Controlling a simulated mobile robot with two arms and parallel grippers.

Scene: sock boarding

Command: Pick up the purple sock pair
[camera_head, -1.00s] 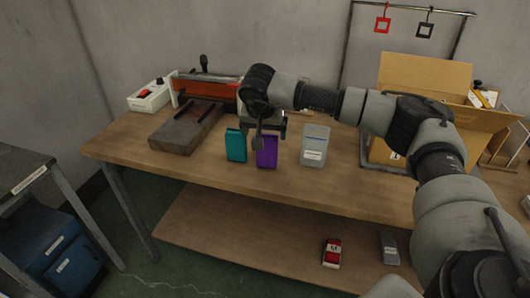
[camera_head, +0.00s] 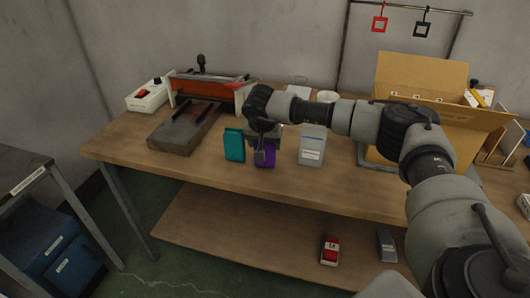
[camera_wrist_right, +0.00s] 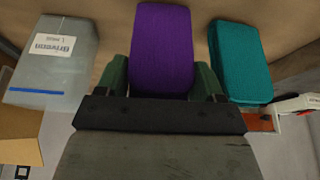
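In the right wrist view the purple pair (camera_wrist_right: 162,42) lies between the two fingers of the right gripper (camera_wrist_right: 161,78), one on each side. The fingers are spread about as wide as the pair, and I cannot tell whether they touch it. My left gripper is not in view.
A press with a dark slab (camera_head: 180,135) is at the left, an open cardboard box (camera_head: 425,75) at the right. The bench front is clear.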

